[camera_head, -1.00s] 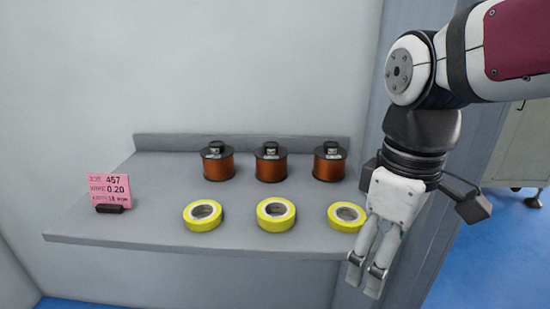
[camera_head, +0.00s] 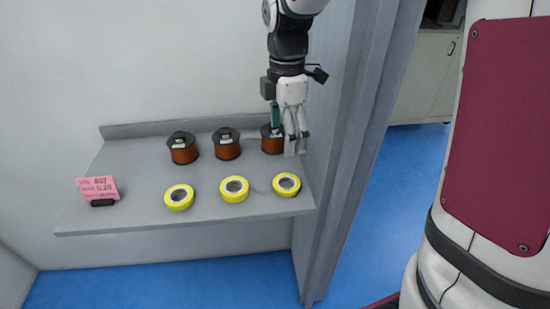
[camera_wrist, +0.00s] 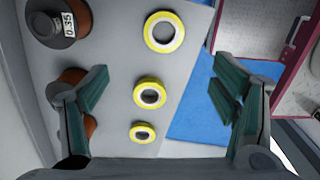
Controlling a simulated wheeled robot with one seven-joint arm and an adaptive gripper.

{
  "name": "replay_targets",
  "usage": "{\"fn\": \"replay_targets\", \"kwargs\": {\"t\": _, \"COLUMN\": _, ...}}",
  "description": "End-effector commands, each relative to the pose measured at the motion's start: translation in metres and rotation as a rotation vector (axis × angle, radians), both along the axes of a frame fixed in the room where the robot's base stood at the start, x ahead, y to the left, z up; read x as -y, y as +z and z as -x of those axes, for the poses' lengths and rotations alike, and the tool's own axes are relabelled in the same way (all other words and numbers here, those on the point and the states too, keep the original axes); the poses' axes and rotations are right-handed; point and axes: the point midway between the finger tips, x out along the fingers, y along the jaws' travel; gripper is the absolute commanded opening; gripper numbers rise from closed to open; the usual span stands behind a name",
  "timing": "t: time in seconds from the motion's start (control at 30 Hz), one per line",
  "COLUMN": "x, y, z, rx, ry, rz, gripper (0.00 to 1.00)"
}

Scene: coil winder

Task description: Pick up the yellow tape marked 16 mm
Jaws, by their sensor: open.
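Three yellow tape rolls lie flat in a row along the front of the grey shelf: a left roll (camera_head: 179,197), a middle roll (camera_head: 234,189) and a right roll (camera_head: 286,184). Their width marks cannot be read. In the wrist view, the rolls show as a large one at the top (camera_wrist: 164,32), one in the middle (camera_wrist: 150,93) and a small one lower down (camera_wrist: 142,133). My gripper (camera_head: 295,150) is open and empty, pointing down above the right end of the shelf, near the right copper spool. In the wrist view its fingers (camera_wrist: 160,92) stand wide apart.
Three copper wire spools stand behind the rolls: left (camera_head: 183,149), middle (camera_head: 227,145) and right (camera_head: 272,139), partly hidden by my gripper. One spool in the wrist view (camera_wrist: 62,22) reads 0.35. A pink job card (camera_head: 98,188) stands at the shelf's (camera_head: 130,219) left.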

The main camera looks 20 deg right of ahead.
Motion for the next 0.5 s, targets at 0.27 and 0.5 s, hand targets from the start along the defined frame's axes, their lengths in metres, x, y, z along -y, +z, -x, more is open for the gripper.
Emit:
{"fn": "replay_targets", "kwargs": {"t": 0.27, "x": 0.000, "y": -0.032, "z": -0.001, "rx": -0.006, "ry": 0.017, "rz": 0.000, "gripper": 0.80}}
{"fn": "replay_targets", "kwargs": {"t": 0.5, "x": 0.000, "y": -0.073, "z": -0.001, "rx": -0.003, "ry": 0.015, "rz": -0.001, "gripper": 0.80}}
